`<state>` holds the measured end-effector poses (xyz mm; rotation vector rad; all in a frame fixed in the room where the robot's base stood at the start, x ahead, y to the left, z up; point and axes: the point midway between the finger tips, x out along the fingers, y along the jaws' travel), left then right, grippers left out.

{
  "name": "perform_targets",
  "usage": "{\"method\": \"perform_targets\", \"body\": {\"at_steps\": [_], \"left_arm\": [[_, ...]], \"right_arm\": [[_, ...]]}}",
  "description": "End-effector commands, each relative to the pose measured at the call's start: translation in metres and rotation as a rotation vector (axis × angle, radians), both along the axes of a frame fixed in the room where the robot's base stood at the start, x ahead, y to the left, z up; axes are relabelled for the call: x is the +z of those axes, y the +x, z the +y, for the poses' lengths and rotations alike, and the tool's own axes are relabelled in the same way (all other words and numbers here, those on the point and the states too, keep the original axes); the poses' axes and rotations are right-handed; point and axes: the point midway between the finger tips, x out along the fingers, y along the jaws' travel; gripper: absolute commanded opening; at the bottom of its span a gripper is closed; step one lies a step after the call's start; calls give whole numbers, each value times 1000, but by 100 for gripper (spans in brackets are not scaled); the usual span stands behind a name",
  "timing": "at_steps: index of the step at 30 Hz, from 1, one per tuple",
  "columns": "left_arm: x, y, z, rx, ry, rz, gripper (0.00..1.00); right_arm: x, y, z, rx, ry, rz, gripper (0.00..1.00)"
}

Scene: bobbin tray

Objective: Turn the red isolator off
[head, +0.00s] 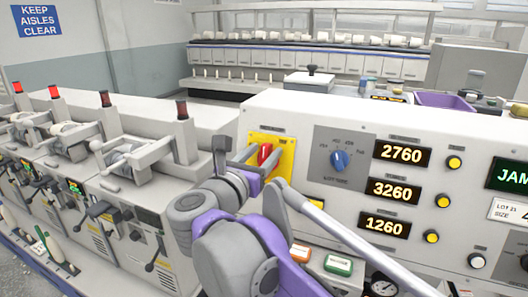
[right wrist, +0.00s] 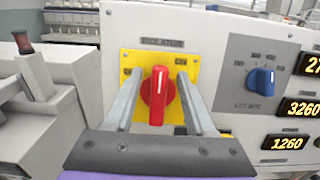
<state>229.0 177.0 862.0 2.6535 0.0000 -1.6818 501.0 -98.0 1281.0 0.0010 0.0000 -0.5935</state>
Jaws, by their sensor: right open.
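The red isolator knob (head: 265,153) sits on a yellow plate (head: 286,148) at the left end of the grey control panel. In the right wrist view the knob (right wrist: 157,97) stands nearly upright, its top leaning slightly right. "ON" is printed at the plate's upper right; the upper left label is partly covered by a finger. My right gripper (head: 250,163) is open in front of the plate. In the right wrist view its fingers (right wrist: 160,84) lie on either side of the knob, with gaps visible. My left gripper is not in view.
A blue rotary selector (head: 339,160) and numeric displays (head: 393,191) with yellow buttons are right of the isolator. Winding machines with red-topped posts (head: 182,108) stand to the left, close to the panel.

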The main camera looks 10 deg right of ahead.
Motion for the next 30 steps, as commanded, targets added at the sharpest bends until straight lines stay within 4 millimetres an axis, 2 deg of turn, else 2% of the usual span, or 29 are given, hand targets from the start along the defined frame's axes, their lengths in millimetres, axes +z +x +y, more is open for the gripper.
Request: {"method": "perform_targets", "body": {"at_steps": [4,12,21,30], "left_arm": [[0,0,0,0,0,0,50],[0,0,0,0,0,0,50],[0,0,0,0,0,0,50],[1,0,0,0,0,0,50]], "right_arm": [[0,7,-5,1,-1,1,55],[0,7,-5,1,-1,1,53],[0,7,-5,1,-1,1,0],[0,7,-5,1,-4,3,0]]}}
